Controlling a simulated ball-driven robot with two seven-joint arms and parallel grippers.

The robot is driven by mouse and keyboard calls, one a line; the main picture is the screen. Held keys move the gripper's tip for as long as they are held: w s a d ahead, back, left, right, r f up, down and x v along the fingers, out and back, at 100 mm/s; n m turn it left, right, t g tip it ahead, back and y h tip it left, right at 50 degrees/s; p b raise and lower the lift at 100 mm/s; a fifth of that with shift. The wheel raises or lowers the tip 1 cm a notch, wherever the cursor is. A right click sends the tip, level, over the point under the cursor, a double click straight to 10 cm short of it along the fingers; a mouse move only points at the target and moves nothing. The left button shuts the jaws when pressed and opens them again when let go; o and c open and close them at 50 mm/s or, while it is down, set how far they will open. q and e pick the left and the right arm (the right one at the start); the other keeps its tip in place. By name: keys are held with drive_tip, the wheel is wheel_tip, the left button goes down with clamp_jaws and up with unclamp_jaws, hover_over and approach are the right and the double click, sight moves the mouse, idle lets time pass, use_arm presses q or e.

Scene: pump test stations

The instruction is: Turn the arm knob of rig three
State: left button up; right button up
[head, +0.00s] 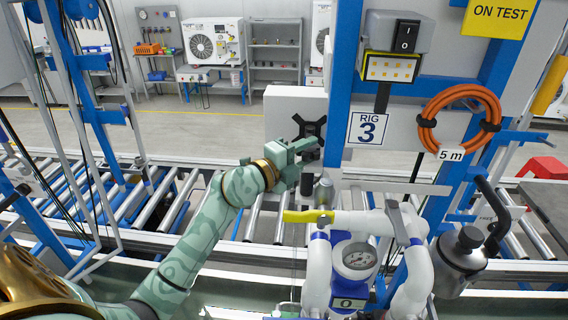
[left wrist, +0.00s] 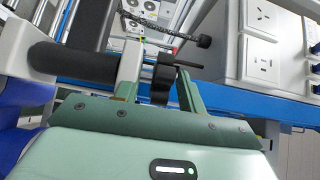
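Rig three is marked by a "RIG 3" sign (head: 368,128) on its blue post. Left of the post, a black knob and bracket show in front of a pale panel (head: 283,103). My left gripper (head: 304,160) reaches in from the left at the knob, fingers pointing right and partly covering it. In the left wrist view, the black knob (left wrist: 162,78) with a thin dark rod stands between the fingers of my left gripper (left wrist: 160,88). The fingers look apart, with a gap beside the knob; contact is unclear. My right gripper is not in view.
Below are white pump pipes with a gauge (head: 358,258) and a yellow lever (head: 307,216). A switch box (head: 396,32) and orange hose coil (head: 460,118) are on the rig. A roller conveyor (head: 180,200) runs behind. White socket boxes (left wrist: 262,45) show in the wrist view.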

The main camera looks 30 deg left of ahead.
use_arm(q)
drive_tip(key=b+v, duration=0.3)
drive_tip(key=v, duration=1.2)
drive_tip(key=shift+s+b, duration=0.2)
drive_tip(key=shift+b, duration=0.2)
drive_tip(key=shift+a, duration=0.15)
